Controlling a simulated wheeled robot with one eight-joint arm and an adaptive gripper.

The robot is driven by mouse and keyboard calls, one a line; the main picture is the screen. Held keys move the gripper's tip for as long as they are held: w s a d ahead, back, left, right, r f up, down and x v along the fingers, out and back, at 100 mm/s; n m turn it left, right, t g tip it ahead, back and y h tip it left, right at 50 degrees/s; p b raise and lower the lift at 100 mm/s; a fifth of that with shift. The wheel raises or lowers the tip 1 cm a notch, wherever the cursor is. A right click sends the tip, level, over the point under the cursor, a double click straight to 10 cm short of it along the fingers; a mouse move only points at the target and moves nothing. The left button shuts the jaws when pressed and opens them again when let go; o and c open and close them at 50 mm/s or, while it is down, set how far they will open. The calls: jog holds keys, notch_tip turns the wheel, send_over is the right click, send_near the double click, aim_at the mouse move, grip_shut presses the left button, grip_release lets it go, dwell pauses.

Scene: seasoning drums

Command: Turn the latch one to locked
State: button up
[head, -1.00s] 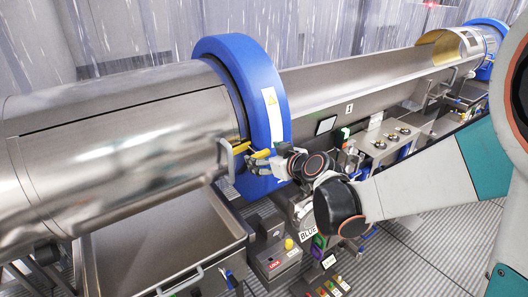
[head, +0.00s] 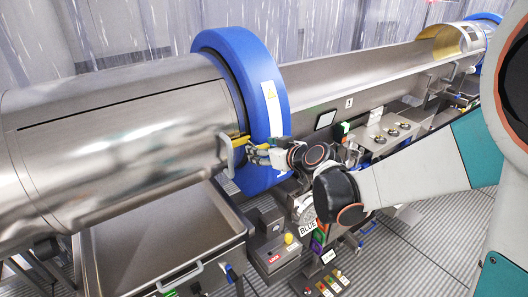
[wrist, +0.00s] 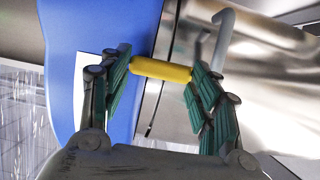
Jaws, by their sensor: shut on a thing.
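The yellow latch handle (wrist: 162,70) lies between the two green-padded fingers of my gripper (wrist: 164,66) in the wrist view, with a finger at each end. My gripper is shut on it. In the head view my gripper (head: 257,152) is at the seam between the steel drum (head: 120,150) and the blue ring (head: 240,60). The yellow handle (head: 242,141) shows there just left of the fingers, partly hidden by them. Which latch this is, and whether it is locked, I cannot tell.
A grey bent bar handle (head: 227,155) on the drum is close left of my gripper; it also shows beside the right finger in the wrist view (wrist: 224,38). A steel bin (head: 160,235) stands below the drum. A control box (head: 275,258) is below my gripper.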

jog(key=o, duration=1)
jog(key=shift+o, duration=0.2)
jog(key=v, duration=1.2)
